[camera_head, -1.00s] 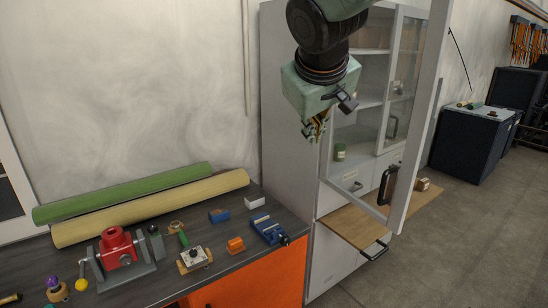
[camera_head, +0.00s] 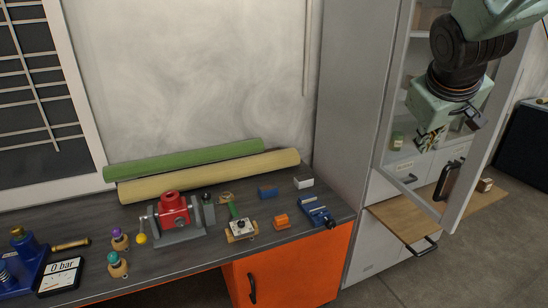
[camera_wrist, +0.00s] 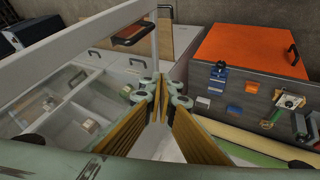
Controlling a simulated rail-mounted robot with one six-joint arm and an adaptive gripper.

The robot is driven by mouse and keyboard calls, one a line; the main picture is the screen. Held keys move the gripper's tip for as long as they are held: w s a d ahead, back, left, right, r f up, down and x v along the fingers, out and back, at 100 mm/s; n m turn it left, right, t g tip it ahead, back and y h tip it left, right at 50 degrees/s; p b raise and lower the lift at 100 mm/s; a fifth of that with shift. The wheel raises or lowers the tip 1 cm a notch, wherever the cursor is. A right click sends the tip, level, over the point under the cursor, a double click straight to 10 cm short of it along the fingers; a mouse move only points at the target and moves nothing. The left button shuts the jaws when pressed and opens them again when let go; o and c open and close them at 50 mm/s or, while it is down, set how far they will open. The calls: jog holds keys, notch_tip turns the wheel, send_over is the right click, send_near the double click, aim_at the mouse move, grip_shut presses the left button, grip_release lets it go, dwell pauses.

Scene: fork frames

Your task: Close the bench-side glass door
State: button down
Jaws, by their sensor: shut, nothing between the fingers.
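The bench-side glass door (camera_head: 490,140) of the tall grey cabinet stands open at the right of the head view. Its pale frame juts out towards the room, with a dark handle (camera_head: 450,181) low on it. In the wrist view the door's pale frame (camera_wrist: 62,52) crosses the upper left, and the handle (camera_wrist: 133,33) shows near the top. My gripper (camera_head: 428,140) is shut and empty, in front of the cabinet opening on the inner side of the door. The wrist view shows its fingers together (camera_wrist: 161,84). I cannot tell whether it touches the door.
A wooden board (camera_head: 402,222) juts from the cabinet below the door. A green jar (camera_head: 397,140) stands inside. The workbench (camera_head: 210,246) to the left holds a blue vise (camera_head: 316,212), a red device (camera_head: 172,207) and two long rolls. Floor at lower right is clear.

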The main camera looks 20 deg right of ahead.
jog(key=s+d+f, duration=0.3)
jog(key=s+d, duration=0.4)
jog(key=s, duration=0.1)
jog(key=shift+s+d+f+m+g+p, duration=0.3)
jog(key=shift+f+m+g+p, duration=0.05)
jog(key=shift+f+m+g, duration=0.05)
jog(key=shift+w+f, duration=0.1)
jog(key=shift+f, duration=0.05)
jog(key=b, duration=0.1)
send_near(466, 185)
jog(key=shift+a+x, duration=0.2)
jog(key=shift+x, duration=1.25)
jog(key=shift+a+x, duration=0.15)
jog(key=shift+x, duration=1.3)
jog(key=shift+f, duration=0.2)
jog(key=shift+w+d+r, duration=0.1)
jog(key=shift+d, duration=0.3)
